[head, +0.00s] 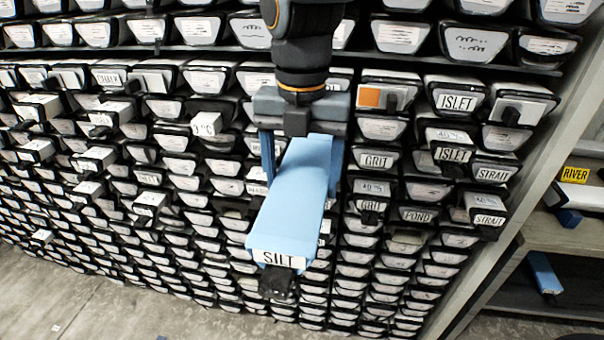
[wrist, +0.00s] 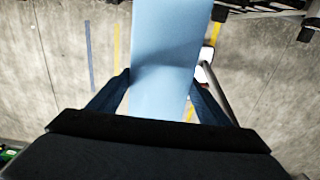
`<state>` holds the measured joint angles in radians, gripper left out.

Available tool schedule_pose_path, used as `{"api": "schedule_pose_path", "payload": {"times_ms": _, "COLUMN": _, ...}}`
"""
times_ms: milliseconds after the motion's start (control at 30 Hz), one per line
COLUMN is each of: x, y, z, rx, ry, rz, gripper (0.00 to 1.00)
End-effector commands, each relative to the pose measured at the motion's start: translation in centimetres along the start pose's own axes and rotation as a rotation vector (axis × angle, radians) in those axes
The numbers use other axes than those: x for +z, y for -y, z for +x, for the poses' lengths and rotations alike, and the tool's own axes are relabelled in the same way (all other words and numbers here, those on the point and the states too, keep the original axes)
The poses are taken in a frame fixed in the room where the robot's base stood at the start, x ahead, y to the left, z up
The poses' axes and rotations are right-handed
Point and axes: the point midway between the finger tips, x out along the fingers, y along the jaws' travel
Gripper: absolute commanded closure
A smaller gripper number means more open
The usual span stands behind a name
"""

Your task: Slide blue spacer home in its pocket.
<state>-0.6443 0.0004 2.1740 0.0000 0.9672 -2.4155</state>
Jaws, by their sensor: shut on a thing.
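The blue spacer (head: 300,190) is a long light-blue block. A white label reading SILT (head: 278,258) shows at its lower end, with a dark handle-like piece below it. My gripper (head: 302,160) is shut on the spacer near its upper end, one finger on each side. In the wrist view the spacer (wrist: 163,45) runs between both fingers of my gripper (wrist: 160,85) and out past the top edge. In the head view the spacer stands in front of the rack and hides part of it. I cannot tell which opening is its pocket.
The rack of white-faced, black-rimmed liners (head: 375,160) fills most of the head view. At the right, a side shelf (head: 570,235) carries a blue piece (head: 545,272) and a yellow RIVER label (head: 574,175). Bare floor (head: 110,310) lies below.

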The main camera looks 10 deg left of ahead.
Motion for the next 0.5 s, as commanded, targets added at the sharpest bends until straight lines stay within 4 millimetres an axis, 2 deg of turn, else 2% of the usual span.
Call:
{"api": "schedule_pose_path", "payload": {"times_ms": 167, "x": 0.4, "y": -0.1, "z": 0.0, "rx": 0.000, "ry": 0.000, "rz": -0.001, "gripper": 0.55}}
{"api": "schedule_pose_path", "payload": {"times_ms": 500, "x": 3.4, "y": -0.1, "z": 0.0, "rx": 0.000, "ry": -0.001, "rz": -0.002, "gripper": 0.55}}
